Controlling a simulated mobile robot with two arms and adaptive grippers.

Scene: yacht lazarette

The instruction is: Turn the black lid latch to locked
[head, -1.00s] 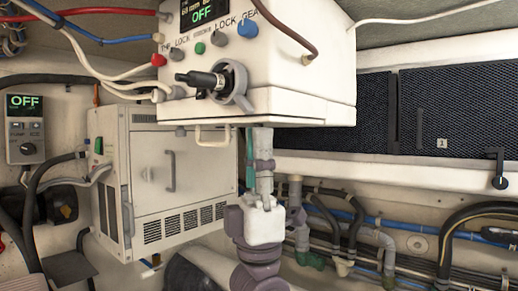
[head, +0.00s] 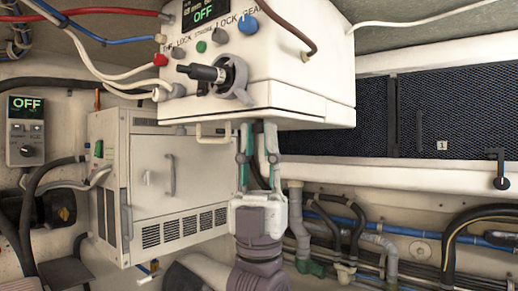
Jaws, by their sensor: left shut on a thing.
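My left gripper (head: 257,144) rises from the bottom centre and points up under the white control box (head: 300,95). Its two fingers stand side by side with a gap between them. The fingertips pass behind the box's lower edge, so their grip is hidden; from the pose it appears to be on the black lid latch, which I cannot see there. Another black latch-like handle (head: 501,170) shows at the far right, below the dark mesh panel (head: 465,110), with no gripper on it. My right gripper is not in view.
A black plug-like handle (head: 203,73) sits in a grey ring on the control box's front. A pale vented cabinet (head: 160,190) stands at left, with an OFF panel (head: 25,130) beyond it. Hoses and pipes (head: 345,225) run along the lower right wall.

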